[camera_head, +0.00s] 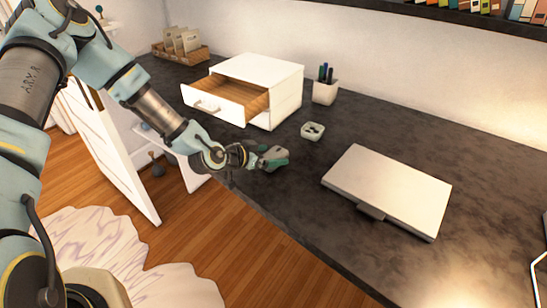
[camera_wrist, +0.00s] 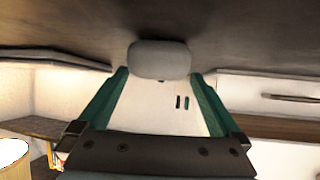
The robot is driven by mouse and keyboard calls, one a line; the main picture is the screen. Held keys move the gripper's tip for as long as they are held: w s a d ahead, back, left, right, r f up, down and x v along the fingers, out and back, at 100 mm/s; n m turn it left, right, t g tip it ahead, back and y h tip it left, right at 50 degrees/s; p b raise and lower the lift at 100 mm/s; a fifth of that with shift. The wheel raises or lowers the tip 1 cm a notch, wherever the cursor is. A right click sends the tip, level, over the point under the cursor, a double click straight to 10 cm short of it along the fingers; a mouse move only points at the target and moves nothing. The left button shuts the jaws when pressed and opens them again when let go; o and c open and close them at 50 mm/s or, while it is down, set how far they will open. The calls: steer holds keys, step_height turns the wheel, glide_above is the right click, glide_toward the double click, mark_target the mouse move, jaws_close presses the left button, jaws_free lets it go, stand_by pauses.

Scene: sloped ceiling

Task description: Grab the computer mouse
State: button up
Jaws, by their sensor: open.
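The computer mouse is a rounded grey shape (camera_wrist: 160,60) in the wrist view, resting on the dark desk, which shows at the top of that picture. It sits just beyond and between the tips of my gripper's green fingers (camera_wrist: 160,77). The fingers are apart, one on each side, and do not appear shut on it. In the head view my gripper (camera_head: 272,161) is low over the desk's front edge, beside the small pale mouse (camera_head: 275,151), which the gripper partly hides. Whether a finger touches the mouse I cannot tell.
A white drawer box (camera_head: 277,88) with its drawer open stands behind my gripper. A small white dish (camera_head: 313,131), a pen cup (camera_head: 325,93) and a closed silver laptop (camera_head: 390,187) are on the dark desk (camera_head: 300,205). Bare desk lies between gripper and laptop.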

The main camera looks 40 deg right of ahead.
steer(key=c, duration=1.3)
steer(key=shift+c, duration=0.2)
steer(key=shift+r, duration=0.1)
